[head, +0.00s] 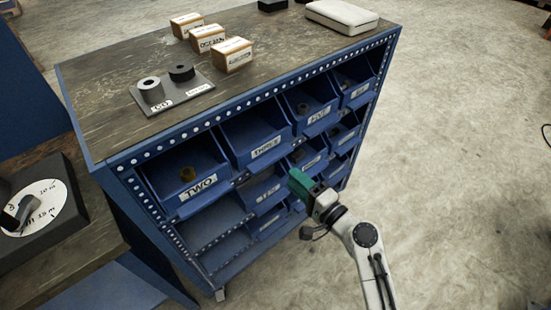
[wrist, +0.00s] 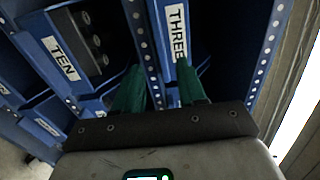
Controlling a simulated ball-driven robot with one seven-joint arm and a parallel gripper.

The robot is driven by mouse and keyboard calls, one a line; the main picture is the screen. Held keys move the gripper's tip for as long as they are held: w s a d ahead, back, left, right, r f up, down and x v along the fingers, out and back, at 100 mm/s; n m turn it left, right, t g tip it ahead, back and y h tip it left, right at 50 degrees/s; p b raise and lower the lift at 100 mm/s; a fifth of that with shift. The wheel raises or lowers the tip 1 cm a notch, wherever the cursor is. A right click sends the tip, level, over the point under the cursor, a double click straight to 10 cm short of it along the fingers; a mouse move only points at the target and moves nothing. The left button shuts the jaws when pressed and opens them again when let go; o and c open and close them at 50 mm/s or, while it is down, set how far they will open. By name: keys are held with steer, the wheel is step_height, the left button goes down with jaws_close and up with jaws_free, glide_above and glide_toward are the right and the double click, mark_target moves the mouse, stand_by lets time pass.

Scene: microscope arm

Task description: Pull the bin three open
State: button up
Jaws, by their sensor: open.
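The bin labelled THREE (head: 266,148) sits in the top row of the blue rack, between bins TWO and FIVE. Its inside looks empty in the head view. Its label also shows in the wrist view (wrist: 178,33), near the tip of the right finger. My gripper (head: 294,177) is in front of the rack, below and to the right of bin THREE in the head view.
Bin TWO (head: 197,188) holds a brown part. A bin labelled TEN (wrist: 62,58) holds dark parts. A perforated rail (wrist: 143,40) runs beside bin THREE. Boxes and a grey tray (head: 190,96) stand on the rack top. The floor at right is clear.

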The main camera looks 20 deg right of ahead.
mark_target(275, 162)
steer(key=p+x, duration=0.1)
steer(key=x, duration=0.8)
steer(key=shift+f, duration=0.1)
steer(key=shift+s, duration=0.1)
jaws_close()
